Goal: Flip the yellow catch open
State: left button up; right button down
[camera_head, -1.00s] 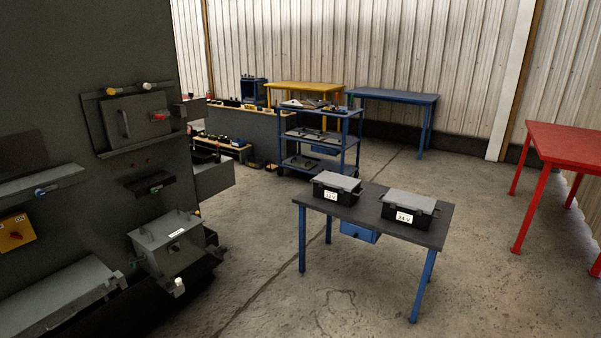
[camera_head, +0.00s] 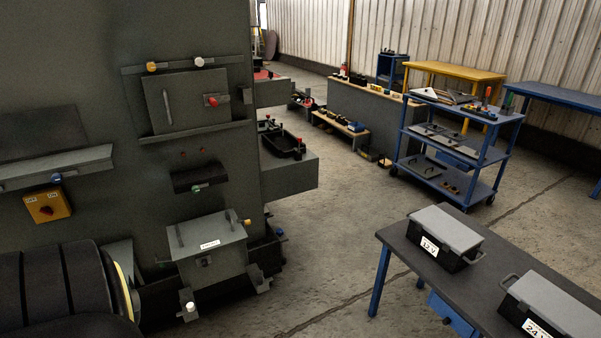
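A small yellow-orange knob-like piece (camera_head: 151,66) sits on the rail above the grey door (camera_head: 188,101) of the dark enclosure (camera_head: 90,70). A white piece (camera_head: 199,61) sits to its right on the same rail. Another small orange piece (camera_head: 247,222) is at the upper right edge of the lower grey box (camera_head: 209,250). Which of the two is the yellow catch I cannot tell, and both are too small to read as open or shut. Neither gripper is in view.
A yellow switch box (camera_head: 47,207) is on the enclosure at left. A grey shelf (camera_head: 290,177) juts from its right side. A dark table (camera_head: 480,285) with two lidded cases (camera_head: 445,237) stands at lower right. A blue cart (camera_head: 458,150) is behind. Floor between enclosure and table is clear.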

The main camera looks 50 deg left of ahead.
aim_at(247, 222)
jog(key=u, duration=0.4)
jog(key=i, duration=1.7)
jog(key=u, duration=2)
jog(key=i, duration=0.8)
jog(key=u, duration=0.6)
